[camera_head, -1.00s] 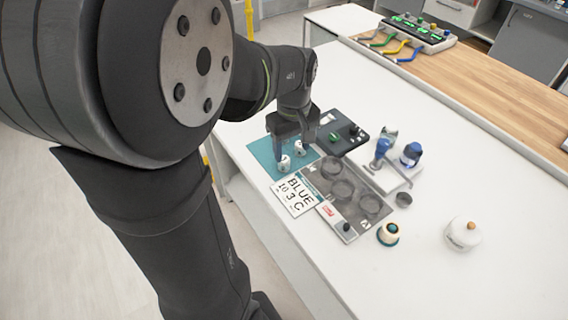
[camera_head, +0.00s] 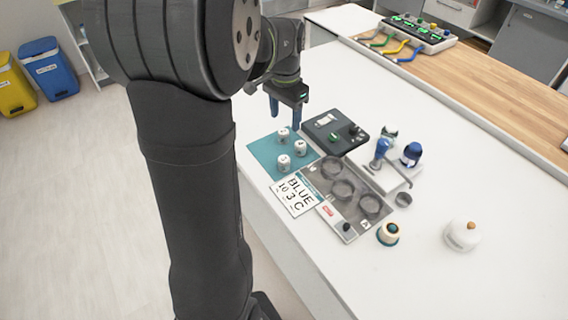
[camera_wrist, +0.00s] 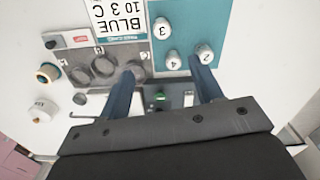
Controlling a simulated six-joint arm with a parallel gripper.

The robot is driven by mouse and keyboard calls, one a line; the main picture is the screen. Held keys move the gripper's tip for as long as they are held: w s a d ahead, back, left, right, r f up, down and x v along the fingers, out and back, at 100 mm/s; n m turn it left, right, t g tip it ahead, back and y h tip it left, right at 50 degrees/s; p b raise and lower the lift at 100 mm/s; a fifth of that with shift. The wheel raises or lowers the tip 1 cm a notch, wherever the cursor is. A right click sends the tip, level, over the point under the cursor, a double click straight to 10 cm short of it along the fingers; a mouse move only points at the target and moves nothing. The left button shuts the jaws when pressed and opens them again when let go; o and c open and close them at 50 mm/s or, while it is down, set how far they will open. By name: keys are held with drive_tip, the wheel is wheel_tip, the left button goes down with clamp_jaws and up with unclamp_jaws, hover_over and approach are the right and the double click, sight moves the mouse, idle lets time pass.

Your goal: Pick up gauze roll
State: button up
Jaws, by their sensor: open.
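My gripper (camera_head: 286,113) is open and empty, raised above the mat's back edge. In the wrist view its fingertips (camera_wrist: 164,68) appear either side of roll 4, apart from it; roll 2 shows by the right finger.
A grey tray (camera_head: 357,213) with three rings lies beside a card (camera_head: 295,196) reading "BLUE 10 3 C". A black device (camera_head: 322,124), a stand with blue items (camera_head: 390,172), a cream-and-teal roll (camera_head: 388,233) and a white jar (camera_head: 462,235) stand nearby.

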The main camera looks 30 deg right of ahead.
hover_over(284, 159)
drive_tip(key=f, duration=1)
drive_tip(key=shift+s+f, duration=0.15)
drive_tip(key=shift+s, duration=0.05)
drive_tip(key=shift+w+d+f, duration=0.1)
drive_tip(key=shift+w+f, duration=0.05)
drive_tip(key=shift+f, duration=1.4)
drive_tip(key=shift+w+f, duration=0.1)
drive_tip(key=shift+f, duration=1.45)
drive_tip(key=c, duration=1)
drive_tip(key=shift+c, duration=0.2)
drive_tip(key=shift+r, duration=0.1)
